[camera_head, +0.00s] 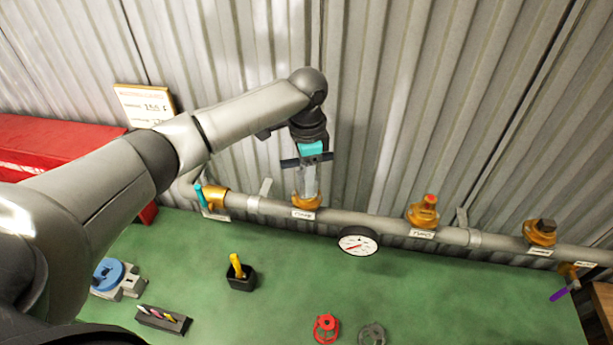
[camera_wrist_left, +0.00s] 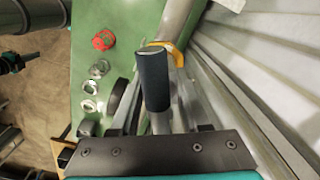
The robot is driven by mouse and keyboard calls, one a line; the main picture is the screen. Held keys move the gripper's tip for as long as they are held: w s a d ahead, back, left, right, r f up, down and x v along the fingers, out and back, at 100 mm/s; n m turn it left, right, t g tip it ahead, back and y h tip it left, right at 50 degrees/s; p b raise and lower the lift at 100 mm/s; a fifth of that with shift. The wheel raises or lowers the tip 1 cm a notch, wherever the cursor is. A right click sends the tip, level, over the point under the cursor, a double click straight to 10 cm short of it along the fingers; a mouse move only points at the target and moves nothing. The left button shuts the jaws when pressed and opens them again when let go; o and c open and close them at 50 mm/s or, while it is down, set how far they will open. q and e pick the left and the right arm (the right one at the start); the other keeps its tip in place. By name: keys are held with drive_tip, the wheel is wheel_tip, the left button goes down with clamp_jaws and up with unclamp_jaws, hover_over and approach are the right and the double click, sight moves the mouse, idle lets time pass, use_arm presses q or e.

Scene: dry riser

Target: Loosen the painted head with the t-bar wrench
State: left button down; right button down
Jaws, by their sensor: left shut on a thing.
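My left gripper (camera_head: 308,160) is shut on the t-bar wrench, whose silver shaft (camera_head: 308,183) points down at the leftmost upright brass fitting (camera_head: 306,201) on the pipe. The wrench's dark crossbar (camera_wrist_left: 153,80) fills the middle of the left wrist view. The lower end of the shaft meets the fitting or is just above it; I cannot tell which. That fitting's head is hidden. A brass fitting with a red-painted head (camera_head: 430,199) stands further right, and one with a dark square head (camera_head: 545,225) beyond it. My right gripper is not in view.
The grey pipe (camera_head: 385,222) runs along the corrugated wall, with a round gauge (camera_head: 358,240) in front. A green bench (camera_head: 430,300) holds a red ring (camera_head: 326,327), a grey ring (camera_head: 372,334), a black holder (camera_head: 241,282) and a pen tray (camera_head: 162,320). The bench's right part is mostly clear.

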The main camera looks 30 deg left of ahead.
use_arm(q)
drive_tip(key=n, duration=0.3)
drive_tip(key=shift+n, duration=0.4)
drive_tip(key=shift+r+m, duration=0.1)
drive_tip(key=shift+m, duration=0.4)
drive_tip(key=shift+r, duration=2.75)
drive_tip(key=shift+r, duration=2)
drive_tip(key=shift+f, duration=0.1)
